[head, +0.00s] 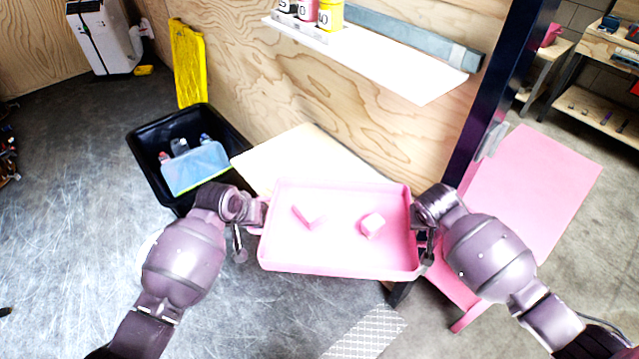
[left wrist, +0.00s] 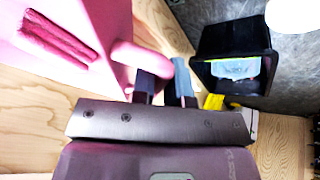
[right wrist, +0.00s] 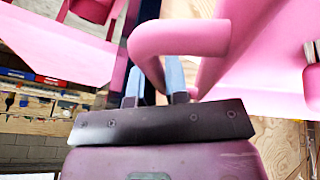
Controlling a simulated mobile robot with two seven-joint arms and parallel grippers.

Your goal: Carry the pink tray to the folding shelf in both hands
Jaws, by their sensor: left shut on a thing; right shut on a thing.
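The handles also show at the fingers in the left wrist view (left wrist: 128,55) and the right wrist view (right wrist: 180,38). A pale wooden board (head: 300,145), apparently the folding shelf, juts from the plywood wall just behind the tray. The tray hides its front part.
A white upper shelf (head: 400,75) with bottles projects above. A black bin (head: 140,150) stands left and a yellow panel (head: 187,65) leans behind it. A pink table (head: 535,190) and dark post (head: 490,110) are at right. Grey floor at left is open.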

